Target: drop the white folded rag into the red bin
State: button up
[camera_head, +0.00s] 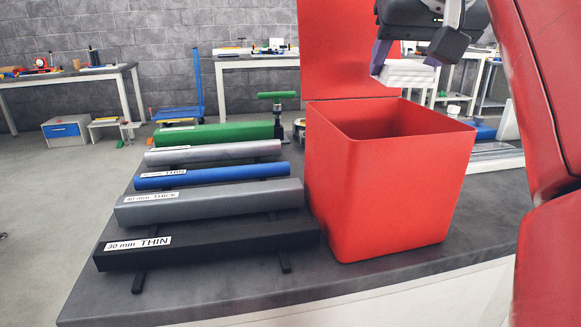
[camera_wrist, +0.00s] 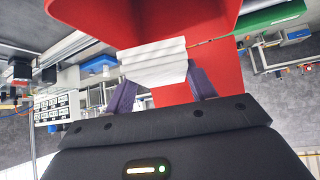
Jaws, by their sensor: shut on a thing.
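The white folded rag (camera_head: 408,72) is held by my gripper (camera_head: 405,58) above the far right part of the red bin. In the wrist view the rag (camera_wrist: 153,62) sits between the two purple fingers of my gripper (camera_wrist: 157,85). The red bin (camera_head: 385,195) stands open on the dark bench, with a raised red panel (camera_head: 345,50) behind it. In the wrist view the red bin (camera_wrist: 225,60) lies behind and beside the rag. The bottom of the bin is hidden in both views.
Left of the bin lie several long bars on the dark bench (camera_head: 215,292): black (camera_head: 215,245), grey (camera_head: 215,203), blue (camera_head: 215,176), silver (camera_head: 215,153) and green (camera_head: 215,134). A green-topped clamp-like piece (camera_head: 277,95) stands behind them. Other worktables stand farther back.

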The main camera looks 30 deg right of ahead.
aim_at(407, 86)
notch_tip(407, 86, down, 5)
jog(key=b, duration=0.3)
jog(key=shift+a+b, duration=0.1)
jog(key=shift+b, duration=0.25)
jog(key=shift+r, duration=0.1)
jog(key=o, duration=1.1)
jog(key=p+v, duration=0.2)
jog(key=v, duration=0.5)
jog(key=shift+s+a+r, duration=0.1)
jog(key=shift+s+r, duration=0.15)
jog(key=shift+s, duration=0.05)
